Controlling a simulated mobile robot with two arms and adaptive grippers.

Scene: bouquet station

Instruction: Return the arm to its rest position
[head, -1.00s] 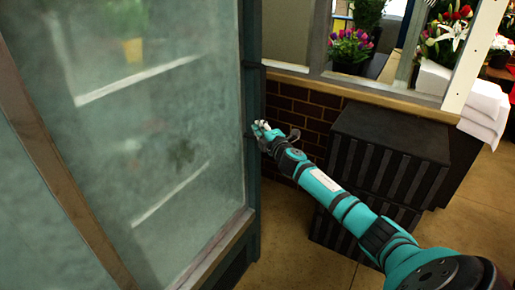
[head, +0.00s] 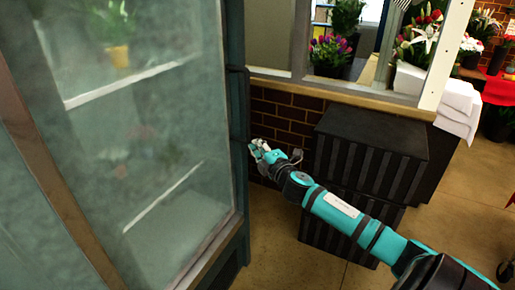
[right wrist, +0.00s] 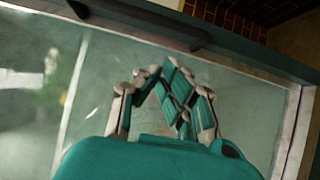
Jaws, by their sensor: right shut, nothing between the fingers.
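My right arm comes in from the lower right in the head view, stretched toward the edge of a glass-fronted cabinet. My right gripper (head: 260,149) is beside the cabinet's dark frame, in front of the brick wall. In the right wrist view the gripper (right wrist: 160,72) has its fingers together with nothing between them. The cabinet's glass door (right wrist: 240,100) fills most of that view behind the fingers. I cannot tell whether the fingers touch the cabinet. My left gripper is not in view.
The glass cabinet (head: 150,130) stands at the left with shelves and a yellow-potted plant (head: 117,55) inside. Black crates (head: 370,150) are stacked behind my right forearm. A brick wall (head: 290,115) with a wooden ledge and flowers beyond stands behind. Floor shows at the lower right.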

